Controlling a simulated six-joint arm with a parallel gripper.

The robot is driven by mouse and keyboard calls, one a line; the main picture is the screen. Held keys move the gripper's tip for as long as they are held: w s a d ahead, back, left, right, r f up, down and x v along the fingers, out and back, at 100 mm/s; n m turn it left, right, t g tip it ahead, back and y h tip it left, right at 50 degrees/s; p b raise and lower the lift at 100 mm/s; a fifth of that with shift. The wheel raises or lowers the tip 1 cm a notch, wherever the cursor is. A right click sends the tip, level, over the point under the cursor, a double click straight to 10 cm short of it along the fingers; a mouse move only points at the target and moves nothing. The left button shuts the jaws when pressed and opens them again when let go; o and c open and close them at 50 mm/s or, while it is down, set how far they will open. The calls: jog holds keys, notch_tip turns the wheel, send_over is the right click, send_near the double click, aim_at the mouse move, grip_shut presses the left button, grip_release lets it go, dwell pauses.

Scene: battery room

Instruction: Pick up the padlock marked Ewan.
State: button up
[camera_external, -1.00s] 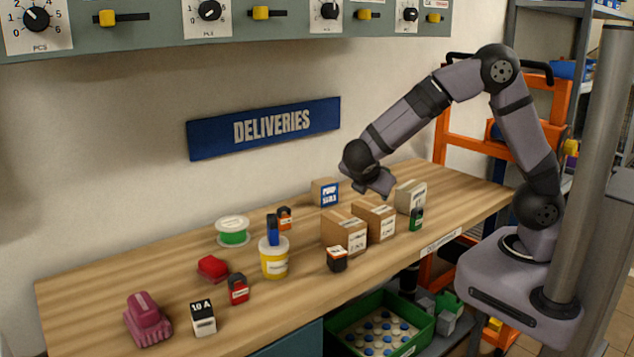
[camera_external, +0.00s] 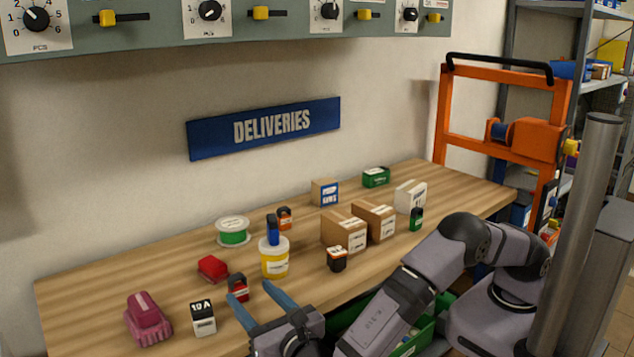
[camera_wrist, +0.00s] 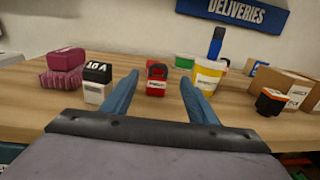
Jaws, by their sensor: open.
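Several small padlock-like pieces with labels are on the bench; I cannot read the name Ewan on any of them. A red one with a black top and white label (camera_external: 239,283) stands upright near the front of the bench. It also shows in the wrist view (camera_wrist: 156,84), framed between the fingers. My gripper (camera_external: 252,293) is open and empty, its two blue fingers reaching low over the bench toward the red piece. In the wrist view my gripper (camera_wrist: 158,78) has a finger either side of it, with no visible contact. Other such pieces are orange (camera_external: 337,264), green (camera_external: 416,219) and another orange (camera_external: 284,223).
A black-and-white 10 A block (camera_external: 204,322) and a maroon bundle (camera_external: 148,322) stand left of my fingers. A yellow tub (camera_external: 274,264) bears a blue piece (camera_external: 272,229) to the right. Cardboard boxes (camera_external: 343,235) stand farther right. A red item (camera_external: 212,268) lies behind.

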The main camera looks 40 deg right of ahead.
aim_at(238, 284)
jog(key=shift+w, duration=0.65)
jog(key=shift+w+d+f+p, duration=0.1)
jog(key=shift+w+p, duration=0.35)
jog(key=shift+w, duration=1.05)
jog(key=shift+w+f+p, duration=0.1)
jog(key=shift+w+p, duration=0.35)
jog(key=shift+w, duration=1)
jog(key=c, duration=1.2)
